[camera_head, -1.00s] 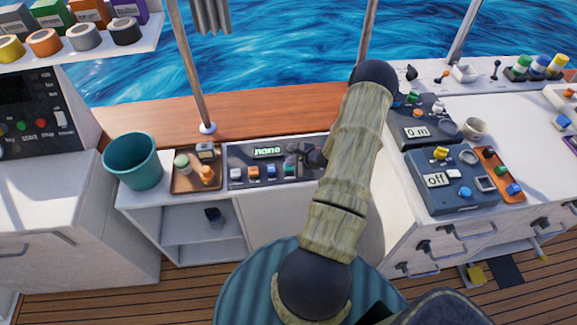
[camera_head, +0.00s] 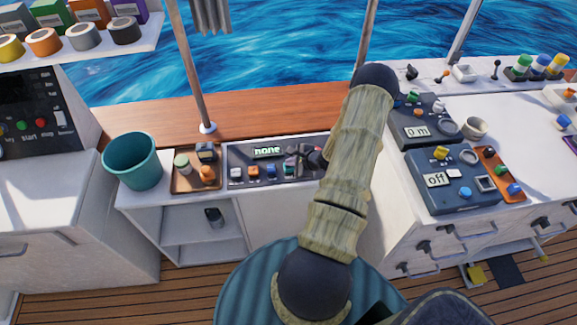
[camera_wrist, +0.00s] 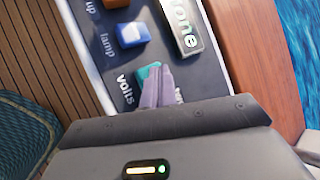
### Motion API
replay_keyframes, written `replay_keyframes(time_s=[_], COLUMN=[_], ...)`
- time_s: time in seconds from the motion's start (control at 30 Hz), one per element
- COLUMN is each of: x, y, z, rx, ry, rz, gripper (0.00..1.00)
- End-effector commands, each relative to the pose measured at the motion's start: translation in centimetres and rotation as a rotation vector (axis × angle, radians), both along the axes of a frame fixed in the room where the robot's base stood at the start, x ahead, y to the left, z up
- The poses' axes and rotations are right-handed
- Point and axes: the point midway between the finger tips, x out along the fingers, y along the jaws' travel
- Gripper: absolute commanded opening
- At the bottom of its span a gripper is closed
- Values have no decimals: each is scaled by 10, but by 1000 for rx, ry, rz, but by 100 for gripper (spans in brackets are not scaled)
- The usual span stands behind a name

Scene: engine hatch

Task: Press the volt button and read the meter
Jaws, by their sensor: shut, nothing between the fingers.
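A dark panel (camera_head: 235,152) on the low counter has a display (camera_head: 267,152) reading "none" and a row of coloured buttons. In the wrist view the teal button (camera_wrist: 145,76) has the word "volts" beside it. The display (camera_wrist: 186,36) is also partly in that view, showing "one". My gripper (camera_wrist: 157,75) is shut and empty, its fingertips over the teal button and hiding part of it. I cannot tell whether they touch it. In the head view my gripper (camera_head: 294,158) is at the panel's right part, small and partly hidden by my arm.
A blue and white button (camera_wrist: 132,34) marked "lamp" is beside the volts button. Left of the panel are a brown tray (camera_head: 180,187) with small items and a teal bucket (camera_head: 132,163). A blue box (camera_head: 436,196) reading "off" stands on the right counter.

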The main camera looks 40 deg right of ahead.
Motion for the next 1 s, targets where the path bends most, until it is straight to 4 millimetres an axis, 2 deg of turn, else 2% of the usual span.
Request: replay_keyframes(time_s=[1.0], x=[0], y=[0], z=[-11], rx=[0], ry=[2], rz=[-1], gripper=[0])
